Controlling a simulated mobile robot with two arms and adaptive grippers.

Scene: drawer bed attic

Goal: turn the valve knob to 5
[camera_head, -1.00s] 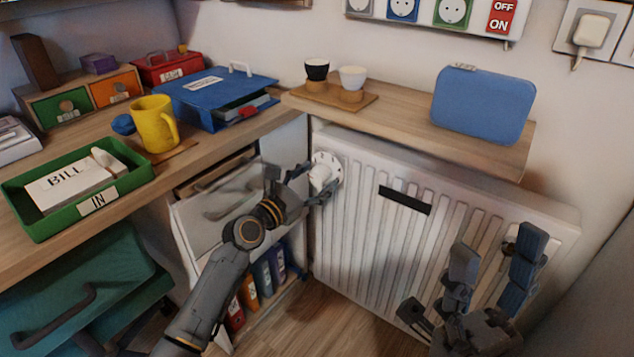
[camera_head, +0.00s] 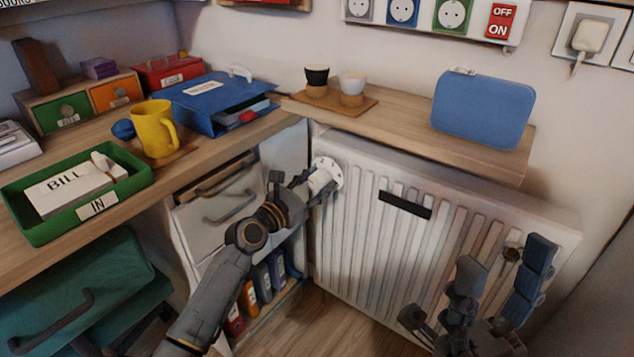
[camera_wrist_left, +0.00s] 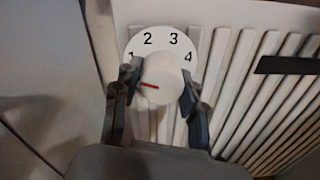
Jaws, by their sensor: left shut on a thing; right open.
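The white valve knob (camera_head: 320,182) sits at the upper left corner of the white radiator (camera_head: 365,235). In the left wrist view the knob (camera_wrist_left: 162,82) stands in front of a round white dial (camera_wrist_left: 163,42) with the numbers 1, 2, 3 and 4 visible. Its red mark points left, a little below the 1. The lower part of the dial is hidden. My left gripper (camera_head: 303,188) is shut on the knob, one finger on each side; it also shows in the left wrist view (camera_wrist_left: 160,92). My right gripper (camera_head: 503,275) is open and empty in front of the radiator's right side.
A wooden shelf (camera_head: 410,120) runs above the radiator, with a blue case (camera_head: 483,108) and two cups on a board. A drawer cabinet (camera_head: 215,210) stands close left of the knob, beside my left arm. A desk with a green tray (camera_head: 75,225) is further left.

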